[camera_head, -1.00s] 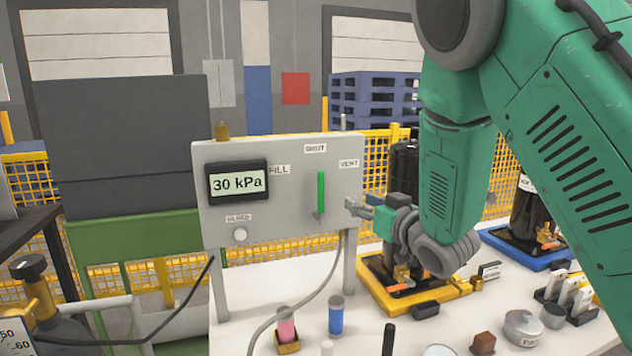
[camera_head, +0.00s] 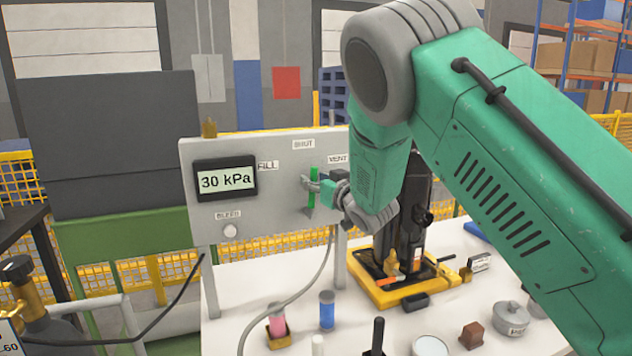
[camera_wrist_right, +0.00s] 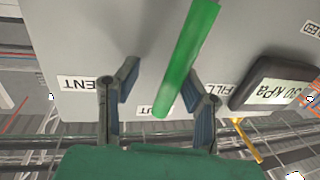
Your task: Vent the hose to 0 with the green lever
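The green lever (camera_head: 312,188) stands upright on the grey panel (camera_head: 262,222), in line with the SHUT label (camera_head: 303,144). FILL (camera_head: 268,165) is to its left and VENT (camera_head: 338,159) to its right. The display (camera_head: 225,179) reads 30 kPa. My right gripper (camera_head: 309,184) is at the lever. In the right wrist view the lever (camera_wrist_right: 188,57) lies between the two open fingers (camera_wrist_right: 158,98), nearer the finger on the FILL side, with a gap on the VENT side. My left gripper is not in view.
A hose (camera_head: 296,290) hangs from the panel. A pink vial (camera_head: 278,316) and a blue vial (camera_head: 327,310) stand on the white table. A compressor on a yellow tray (camera_head: 392,292) stands to the right.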

